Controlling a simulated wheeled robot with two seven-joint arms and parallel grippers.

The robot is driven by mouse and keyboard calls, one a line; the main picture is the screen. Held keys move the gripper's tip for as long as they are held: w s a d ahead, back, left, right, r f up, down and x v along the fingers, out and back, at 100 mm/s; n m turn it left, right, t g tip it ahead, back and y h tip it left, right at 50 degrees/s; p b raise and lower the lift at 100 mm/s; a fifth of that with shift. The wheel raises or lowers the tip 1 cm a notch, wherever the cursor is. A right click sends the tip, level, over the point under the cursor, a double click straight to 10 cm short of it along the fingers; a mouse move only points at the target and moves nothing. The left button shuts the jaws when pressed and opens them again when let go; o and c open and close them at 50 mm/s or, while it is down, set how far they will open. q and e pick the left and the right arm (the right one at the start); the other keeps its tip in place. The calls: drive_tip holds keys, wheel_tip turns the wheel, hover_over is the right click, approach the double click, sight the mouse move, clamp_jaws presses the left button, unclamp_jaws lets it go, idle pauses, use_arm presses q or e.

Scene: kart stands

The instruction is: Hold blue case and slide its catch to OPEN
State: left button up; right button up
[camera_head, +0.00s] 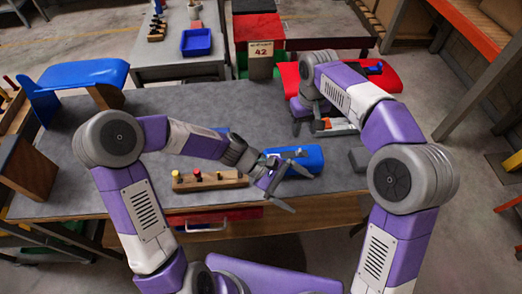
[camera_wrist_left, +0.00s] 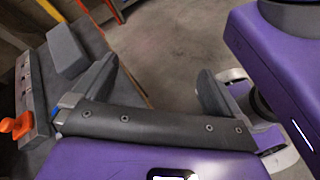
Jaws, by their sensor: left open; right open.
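The blue case (camera_head: 308,159) lies on the grey table top near its front edge. My left gripper (camera_head: 290,188) is open in front of the case, over the table's front edge, partly covering it. Its two spread fingers (camera_wrist_left: 152,92) show in the left wrist view, with floor and table edge between them. A small bit of blue shows beside one finger there. I cannot make out the catch or its position. My right gripper (camera_head: 308,128) is open, farther back on the table, beside a grey and orange piece (camera_head: 338,125).
A wooden block with coloured knobs (camera_head: 208,181) stands left of the blue case. A grey block (camera_head: 359,159) lies to its right; it also shows in the left wrist view (camera_wrist_left: 66,50). A red drawer front (camera_head: 215,218) is below the table edge. The table's middle is clear.

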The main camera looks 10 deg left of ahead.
use_arm(q)
drive_tip(key=w+a+f+n+t, duration=0.2)
drive_tip(key=w+a+n+t, duration=0.1)
drive_tip(key=w+a+n, duration=0.25)
drive_tip(key=n+t, duration=0.3)
drive_tip(key=n, duration=0.2)
approach(285, 155)
drive_tip(key=d, duration=0.2)
drive_tip(key=x, duration=0.7)
drive_tip(key=shift+w+f, duration=0.3)
drive_tip(key=shift+f, duration=0.1)
drive_tip(key=shift+a, duration=0.1)
drive_tip(key=shift+c, duration=0.3)
